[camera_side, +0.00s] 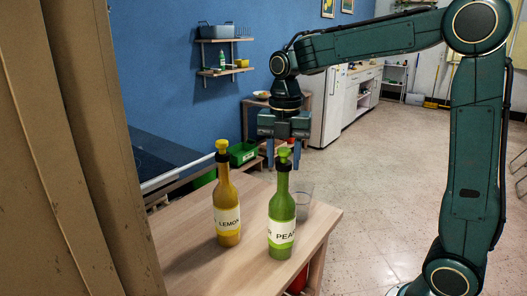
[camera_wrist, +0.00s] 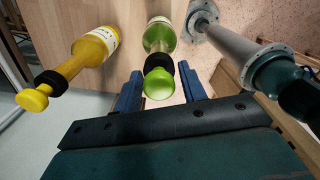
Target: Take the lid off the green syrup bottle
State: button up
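The green syrup bottle (camera_side: 282,210) stands upright on a wooden table, with a black collar and a green lid (camera_side: 284,153) on top. The lid also shows in the wrist view (camera_wrist: 158,84), with the bottle body (camera_wrist: 159,37) beyond it. My gripper (camera_side: 283,140) is over the top of this bottle, pointing down. In the wrist view its two blue fingers (camera_wrist: 162,78) are apart, with the lid in the picture between them and a gap on each side. I cannot tell whether the fingertips reach down to the lid's height.
A yellow lemon bottle (camera_side: 227,205) with a yellow lid stands upright left of the green one. A clear cup (camera_side: 303,202) is just behind the green bottle to the right. The table (camera_side: 190,262) is bare at the front left. A brown panel (camera_side: 85,150) fills the left edge.

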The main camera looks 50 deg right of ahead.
aim_at(284, 150)
jog(key=c, duration=0.6)
jog(key=shift+o, duration=0.2)
jog(key=shift+r, duration=0.1)
notch_tip(284, 150, up, 20)
dwell(0.6)
dwell(0.5)
